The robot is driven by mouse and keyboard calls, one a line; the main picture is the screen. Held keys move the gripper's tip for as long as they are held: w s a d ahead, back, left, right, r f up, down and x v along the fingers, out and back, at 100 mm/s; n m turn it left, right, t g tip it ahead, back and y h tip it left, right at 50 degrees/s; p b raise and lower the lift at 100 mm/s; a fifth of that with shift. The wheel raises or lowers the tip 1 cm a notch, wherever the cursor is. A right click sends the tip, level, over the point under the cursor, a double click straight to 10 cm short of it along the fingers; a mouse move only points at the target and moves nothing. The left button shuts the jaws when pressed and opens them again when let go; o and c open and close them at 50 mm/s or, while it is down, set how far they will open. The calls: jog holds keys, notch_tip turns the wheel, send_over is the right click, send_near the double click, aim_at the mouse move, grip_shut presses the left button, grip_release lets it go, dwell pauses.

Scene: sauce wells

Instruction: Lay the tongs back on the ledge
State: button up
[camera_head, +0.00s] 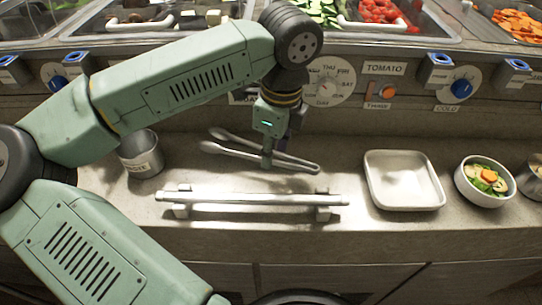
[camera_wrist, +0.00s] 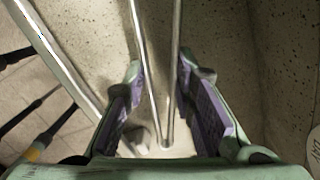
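The metal tongs (camera_head: 232,138) lie level just above or on the counter ledge (camera_head: 345,232), behind the rail; I cannot tell if they touch it. Their two arms spread toward the left and join at the right end. My gripper (camera_head: 272,158) points down over their middle. In the wrist view, the tongs (camera_wrist: 167,125) run between the purple pads of my gripper (camera_wrist: 160,82).
A metal rail (camera_head: 250,198) stands in front of the tongs. A metal cup (camera_head: 141,155) is at left. An empty square tray (camera_head: 403,181) and a bowl of vegetables (camera_head: 485,181) are at right. The control panel (camera_head: 345,105) rises behind.

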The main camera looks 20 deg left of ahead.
jog(key=shift+f, duration=1.5)
jog(key=o, duration=0.6)
jog(key=shift+r, duration=0.1)
jog(key=r, duration=0.4)
jog(key=d+r, duration=0.1)
jog(key=r, duration=0.3)
jog(key=r+b, duration=0.1)
jog(key=r, duration=0.3)
jog(key=shift+s+d+r, duration=0.1)
jog(key=shift+s+d, duration=0.05)
